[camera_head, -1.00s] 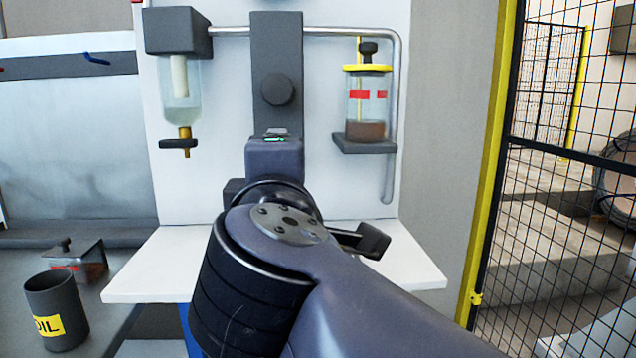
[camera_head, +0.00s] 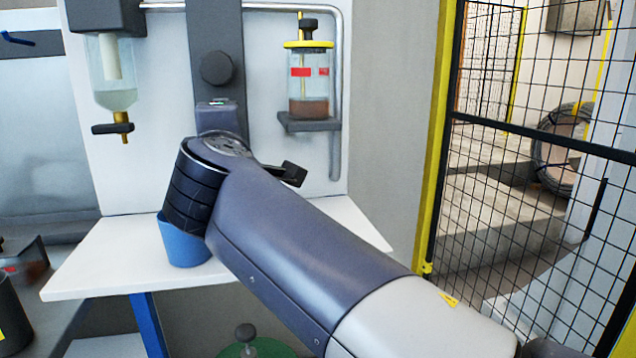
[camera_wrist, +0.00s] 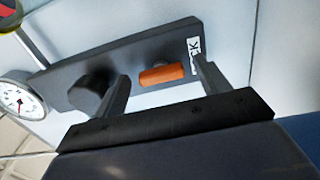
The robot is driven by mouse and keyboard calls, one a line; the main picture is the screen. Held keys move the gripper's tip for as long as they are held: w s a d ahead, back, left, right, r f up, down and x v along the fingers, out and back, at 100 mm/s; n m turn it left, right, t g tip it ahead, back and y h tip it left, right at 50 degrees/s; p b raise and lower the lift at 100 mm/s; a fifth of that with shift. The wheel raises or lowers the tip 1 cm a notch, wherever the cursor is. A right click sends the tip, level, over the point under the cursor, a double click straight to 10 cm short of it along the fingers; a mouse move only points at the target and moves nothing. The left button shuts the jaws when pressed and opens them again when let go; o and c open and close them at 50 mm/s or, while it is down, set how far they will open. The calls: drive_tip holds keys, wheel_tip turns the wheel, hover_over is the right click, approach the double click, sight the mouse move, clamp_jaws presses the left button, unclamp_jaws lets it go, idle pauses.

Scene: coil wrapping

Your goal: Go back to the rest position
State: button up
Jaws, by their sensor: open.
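My gripper (camera_wrist: 160,72) is open, with two dark fingers spread apart in the wrist view. An orange block or handle (camera_wrist: 161,75) on a dark panel (camera_wrist: 130,62) shows in the gap between the fingers. It seems to lie beyond the fingertips, and I see no grip on it. In the head view my arm reaches from the lower right toward the white shelf. The fingers cannot be made out clearly there.
A blue cup (camera_head: 183,246) is on the white shelf (camera_head: 110,262), partly behind my arm. Glass reservoirs hang at left (camera_head: 115,88) and right (camera_head: 308,90) of the dark column (camera_head: 216,30). A mesh fence (camera_head: 520,180) stands at right. A round gauge (camera_wrist: 20,100) shows in the wrist view.

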drive_tip(key=v, duration=1.1)
drive_tip(key=w+a+n+p, duration=0.3)
drive_tip(key=w+n+p, duration=0.6)
drive_tip(key=n+p, duration=0.8)
drive_tip(key=shift+w+n+p, duration=0.2)
drive_tip(key=shift+n+p, duration=0.2)
drive_tip(key=shift+p, duration=0.65)
drive_tip(key=shift+d+r, duration=0.15)
idle(0.3)
